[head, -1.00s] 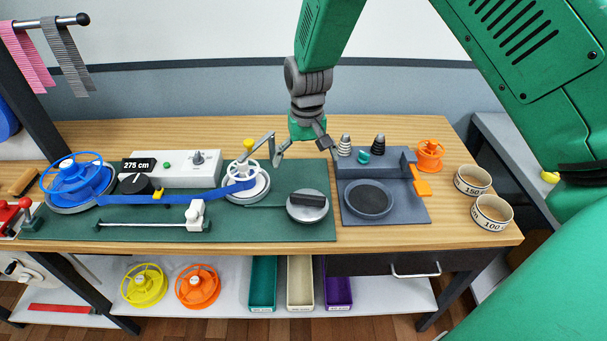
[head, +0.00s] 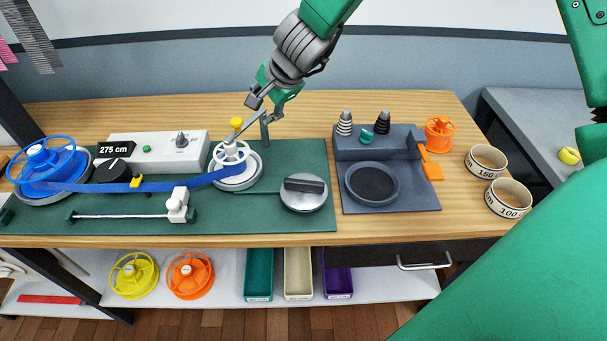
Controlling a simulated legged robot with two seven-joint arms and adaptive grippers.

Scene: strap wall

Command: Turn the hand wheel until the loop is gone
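The white spoked hand wheel (head: 231,154) sits on a round grey base on the green mat, with a yellow knob (head: 236,123) standing up from it. A blue strap (head: 195,183) runs to it from the blue reel (head: 48,164) at the left, curving along the front of the white box. I cannot clearly make out a separate loop in the strap. My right gripper (head: 267,105) is above and slightly right of the yellow knob, apart from it, with its fingers spread and empty. My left gripper is out of view.
A grey lidded disc (head: 303,194) is right of the wheel. The white box carries a 275 cm display (head: 115,150). A dark tray (head: 410,196) and two tape rolls (head: 486,161) are farther right.

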